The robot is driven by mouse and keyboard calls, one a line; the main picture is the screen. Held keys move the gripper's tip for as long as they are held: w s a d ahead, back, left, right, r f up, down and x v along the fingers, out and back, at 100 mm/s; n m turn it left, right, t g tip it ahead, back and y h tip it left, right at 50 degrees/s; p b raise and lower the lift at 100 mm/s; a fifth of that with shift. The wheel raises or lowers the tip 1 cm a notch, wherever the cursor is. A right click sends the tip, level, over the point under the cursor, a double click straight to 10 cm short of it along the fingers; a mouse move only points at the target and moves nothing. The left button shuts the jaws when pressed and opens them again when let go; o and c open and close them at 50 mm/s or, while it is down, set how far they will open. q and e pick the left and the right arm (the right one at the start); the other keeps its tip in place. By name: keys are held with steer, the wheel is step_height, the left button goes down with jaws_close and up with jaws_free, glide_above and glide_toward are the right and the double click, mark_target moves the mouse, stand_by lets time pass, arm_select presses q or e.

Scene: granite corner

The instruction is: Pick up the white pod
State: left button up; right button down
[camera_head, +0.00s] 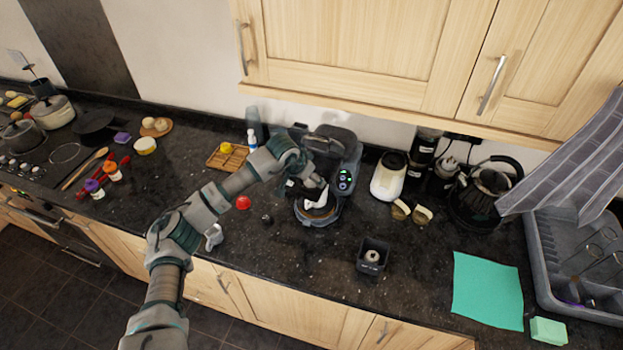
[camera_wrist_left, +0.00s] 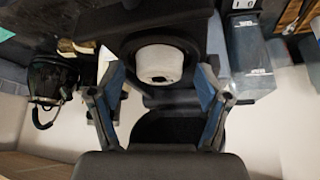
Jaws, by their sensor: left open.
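The white pod (camera_wrist_left: 160,62) shows in the left wrist view as a short white cylinder with a small dark mark, set in a round dark holder. My left gripper (camera_wrist_left: 158,78) is open, with one blue-grey finger on each side of the pod and visible gaps between. In the head view my left gripper (camera_head: 312,188) is at the front of the dark coffee machine (camera_head: 340,150), over its round base. The gripper largely hides the pod there. My right gripper is not in view.
A small dark box (camera_head: 373,257) with a pale item stands near the counter's front edge. A red ball (camera_head: 243,202) lies left of the machine. A teal cloth (camera_head: 487,290) lies farther right.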

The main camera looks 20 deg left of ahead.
arm_select(q)
steer(key=shift+s, duration=0.1)
steer(key=shift+c, duration=0.7)
steer(key=c, duration=0.8)
steer(key=shift+s, duration=0.1)
steer(key=shift+c, duration=0.2)
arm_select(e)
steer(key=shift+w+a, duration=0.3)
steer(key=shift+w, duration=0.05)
